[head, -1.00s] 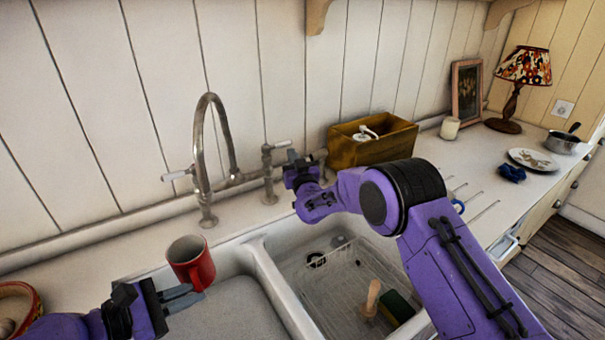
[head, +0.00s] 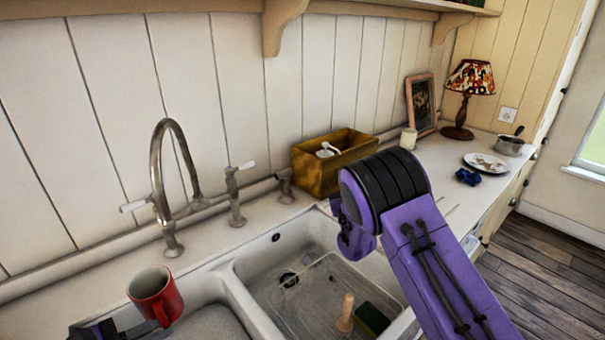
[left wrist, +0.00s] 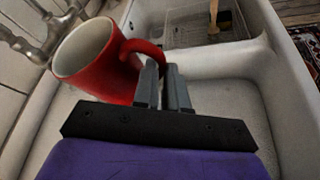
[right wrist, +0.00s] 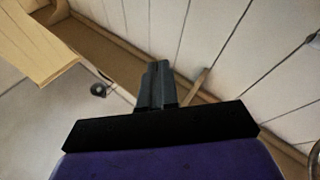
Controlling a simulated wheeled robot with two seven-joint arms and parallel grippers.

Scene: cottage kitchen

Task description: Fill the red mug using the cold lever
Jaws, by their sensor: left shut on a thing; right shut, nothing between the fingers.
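The red mug (head: 156,297) is at the lower left of the head view, in front of the tap and apart from its spout. It also shows in the left wrist view (left wrist: 92,62), its pale inside visible and no water seen in it. My left gripper (left wrist: 165,72) is shut on the mug's handle. The arched metal tap (head: 157,165) has a left lever (head: 133,206) and a right lever (head: 246,166), both with white handles; no cold marking is legible. My right gripper (right wrist: 157,82) is shut and empty; my arm largely hides it in the head view.
A two-basin white sink (head: 232,290) lies in front of the tap. The right basin holds a rack, a wooden-handled brush (head: 346,312) and a sponge (head: 372,319). A yellow-brown wooden box (head: 333,162) stands right of the tap, near my right arm.

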